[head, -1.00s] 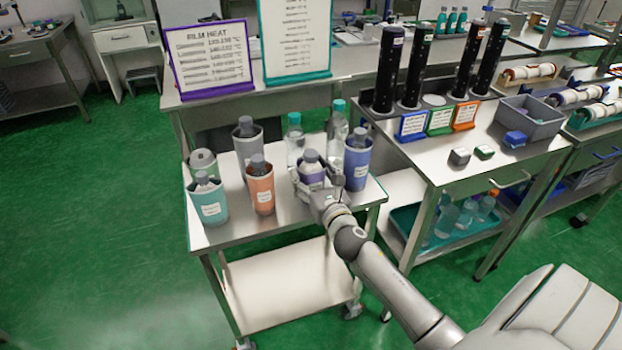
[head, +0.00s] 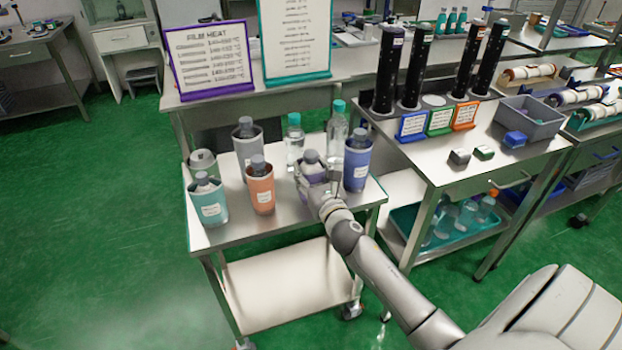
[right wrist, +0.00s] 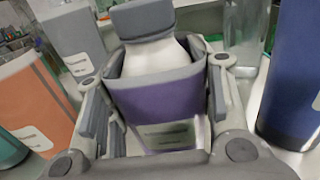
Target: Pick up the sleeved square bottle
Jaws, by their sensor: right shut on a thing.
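The sleeved bottle (head: 311,163) has a dark grey cap and a purple-and-grey sleeve. It is upright at the right front of the small steel cart (head: 240,238). My right gripper (head: 317,183) is shut on it. In the right wrist view the bottle (right wrist: 160,99) sits between the two fingers (right wrist: 163,110), which press on the sleeve from both sides. A pale label shows low on it. I cannot tell whether its base touches the cart top. My left gripper is not in view.
Close around it stand a blue container (head: 357,163), an orange one (head: 261,190), a grey one (head: 246,148), a teal one (head: 209,202) and clear bottles with teal caps (head: 294,142). A steel bench (head: 435,170) with black tubes stands right of the cart.

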